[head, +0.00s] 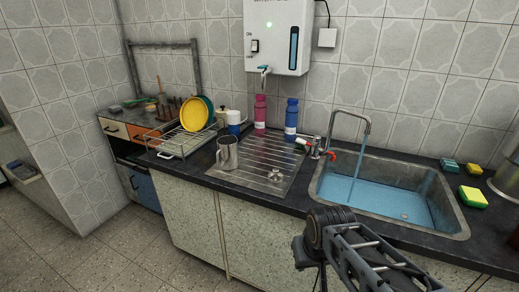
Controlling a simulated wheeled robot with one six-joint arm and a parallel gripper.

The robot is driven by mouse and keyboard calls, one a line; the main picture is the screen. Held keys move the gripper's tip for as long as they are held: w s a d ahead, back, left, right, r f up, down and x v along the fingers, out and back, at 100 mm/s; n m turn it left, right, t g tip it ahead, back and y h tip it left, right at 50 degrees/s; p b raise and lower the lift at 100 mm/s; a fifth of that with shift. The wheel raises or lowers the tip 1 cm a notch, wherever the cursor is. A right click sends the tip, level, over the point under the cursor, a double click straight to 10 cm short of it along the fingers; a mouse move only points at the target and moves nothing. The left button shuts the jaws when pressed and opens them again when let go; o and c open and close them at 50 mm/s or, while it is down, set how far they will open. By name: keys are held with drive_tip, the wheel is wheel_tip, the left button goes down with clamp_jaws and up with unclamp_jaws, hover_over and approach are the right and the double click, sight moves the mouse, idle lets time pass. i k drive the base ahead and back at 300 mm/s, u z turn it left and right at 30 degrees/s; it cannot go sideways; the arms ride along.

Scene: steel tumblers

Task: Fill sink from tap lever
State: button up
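The steel sink (452,222) is set in the dark counter at the right, with blue water (375,197) standing in its basin. A curved metal tap (352,112) rises behind it, and a blue stream (358,165) falls from its spout into the basin. The tap base and lever (316,148) are at the sink's back left corner, with red parts showing; the lever's exact position is too small to tell. My dark arm reaches in at the bottom, in front of the counter. My gripper does not show.
A steel mug (227,152) stands on the ribbed drainboard (262,172) left of the sink. Pink (260,111) and blue (291,117) bottles stand behind it. A dish rack (178,145) is farther left. Sponges (473,196) lie right of the sink. A white dispenser (275,35) hangs above.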

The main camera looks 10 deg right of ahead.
sight(317, 138)
drive_tip(key=u, duration=0.4)
drive_tip(key=k, duration=0.65)
drive_tip(key=u, duration=0.85)
drive_tip(key=i, duration=1.1)
drive_tip(key=z, duration=0.95)
drive_tip(key=i, duration=0.8)
drive_tip(key=z, duration=1.15)
drive_tip(key=i, duration=0.2)
drive_tip(key=z, duration=0.2)
